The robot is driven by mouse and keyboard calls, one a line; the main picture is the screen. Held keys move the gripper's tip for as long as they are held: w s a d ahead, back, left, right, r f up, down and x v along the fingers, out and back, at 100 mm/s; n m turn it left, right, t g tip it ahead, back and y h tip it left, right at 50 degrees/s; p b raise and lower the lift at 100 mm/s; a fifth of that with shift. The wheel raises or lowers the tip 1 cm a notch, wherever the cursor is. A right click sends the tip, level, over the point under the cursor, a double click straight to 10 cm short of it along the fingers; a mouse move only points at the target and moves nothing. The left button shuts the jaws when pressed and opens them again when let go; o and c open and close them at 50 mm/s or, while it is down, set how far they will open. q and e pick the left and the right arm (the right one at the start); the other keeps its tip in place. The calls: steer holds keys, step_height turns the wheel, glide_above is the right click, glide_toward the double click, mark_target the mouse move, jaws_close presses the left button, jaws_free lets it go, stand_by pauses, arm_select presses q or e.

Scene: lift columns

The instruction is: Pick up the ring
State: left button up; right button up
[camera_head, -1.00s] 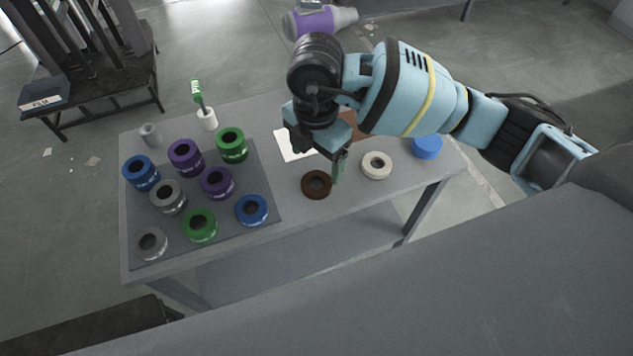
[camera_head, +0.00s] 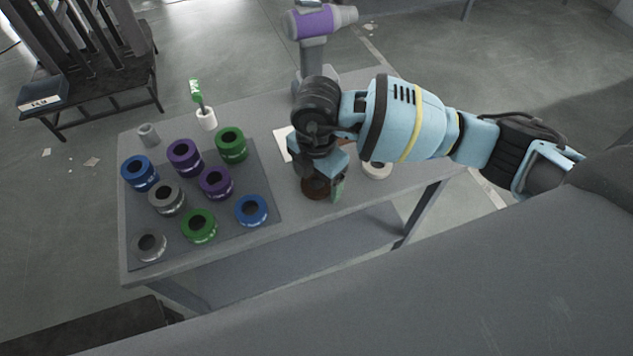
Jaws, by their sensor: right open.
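A dark brown ring (camera_head: 315,190) lies flat near the front edge of the grey table (camera_head: 305,220). My right gripper (camera_head: 322,184) is directly over it, open, pointing down, with a fingertip at its right side. The gripper hides the ring's upper part, and I cannot tell whether the fingers touch it. A cream-white ring (camera_head: 377,172) lies just right of it, partly covered by my right arm. My left gripper is not in view.
A dark mat (camera_head: 231,236) on the left holds several blue, purple, green and grey rings. Behind it stand a small grey cylinder (camera_head: 149,135) and a white holder (camera_head: 207,120) with a green-handled item.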

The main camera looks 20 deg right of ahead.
steer(key=c, duration=1.1)
steer(key=shift+r, duration=0.8)
step_height(320, 180, up, 2)
steer(key=shift+s+d+r, duration=0.1)
steer(key=shift+s+d, duration=0.05)
steer(key=s+d, duration=0.2)
steer(key=s, duration=0.2)
steer(key=s+d+r, duration=0.1)
steer(key=s+d, duration=0.2)
steer(key=s, duration=0.1)
steer(key=s+d+r+p, duration=0.1)
steer(key=s+d, duration=0.2)
steer(key=s, duration=0.2)
steer(key=shift+d+r, duration=0.1)
steer(key=shift+d, duration=0.1)
